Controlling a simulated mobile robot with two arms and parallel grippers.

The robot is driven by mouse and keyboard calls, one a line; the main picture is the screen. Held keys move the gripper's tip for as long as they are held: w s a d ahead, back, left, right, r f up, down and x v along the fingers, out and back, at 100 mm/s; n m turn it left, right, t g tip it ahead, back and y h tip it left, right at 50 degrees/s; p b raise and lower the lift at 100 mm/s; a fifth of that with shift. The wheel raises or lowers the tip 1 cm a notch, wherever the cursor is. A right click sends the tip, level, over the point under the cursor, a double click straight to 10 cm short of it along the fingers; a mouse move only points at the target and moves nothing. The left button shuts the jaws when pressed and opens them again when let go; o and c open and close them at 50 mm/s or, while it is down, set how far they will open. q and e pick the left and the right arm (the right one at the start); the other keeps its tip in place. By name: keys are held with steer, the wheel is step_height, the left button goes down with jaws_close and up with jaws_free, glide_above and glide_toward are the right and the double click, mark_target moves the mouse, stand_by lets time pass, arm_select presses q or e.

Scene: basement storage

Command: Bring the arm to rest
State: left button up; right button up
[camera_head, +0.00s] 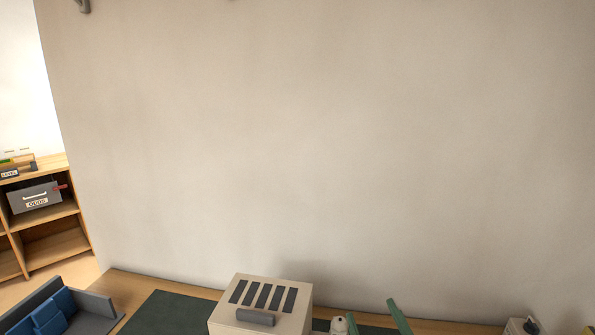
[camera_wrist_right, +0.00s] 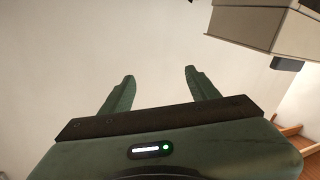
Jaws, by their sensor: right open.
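My right gripper (camera_head: 376,318) shows at the bottom edge of the head view, its two green fingers apart above the workbench. It stands to the right of a beige slotted box. In the right wrist view the same gripper (camera_wrist_right: 158,88) has its two green fingers spread, with nothing between them but pale wall behind. The rest of the right arm is out of the head view. My left gripper is not in either view.
The beige box (camera_head: 293,319) with dark slots stands on a dark green mat (camera_head: 160,316) on the wooden bench (camera_head: 118,283). A small box (camera_head: 521,327) is at right. A wooden shelf (camera_head: 62,245) stands far left.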

steer(key=s+d+f+m+g+h, duration=0.1)
steer(key=s+d+f+g, duration=0.3)
steer(key=f, duration=0.4)
steer(key=s+d+f+m+g+h, duration=0.1)
steer(key=s+d+f+m+g, duration=0.1)
steer(key=s+f+g, duration=0.85)
steer(key=s+f, duration=0.6)
steer(key=s, duration=0.4)
steer(key=s+f+g, duration=0.2)
steer(key=s+f, duration=0.1)
steer(key=f, duration=2.6)
steer(key=s+d+f, duration=0.2)
steer(key=s+f, duration=0.5)
steer(key=s, duration=0.1)
steer(key=s+d+f, duration=0.1)
steer(key=s+f, duration=0.5)
steer(key=s, duration=0.2)
steer(key=shift+d+f+n+g, duration=0.3)
steer(key=shift+d+f+g, duration=0.05)
steer(key=shift+a, duration=0.15)
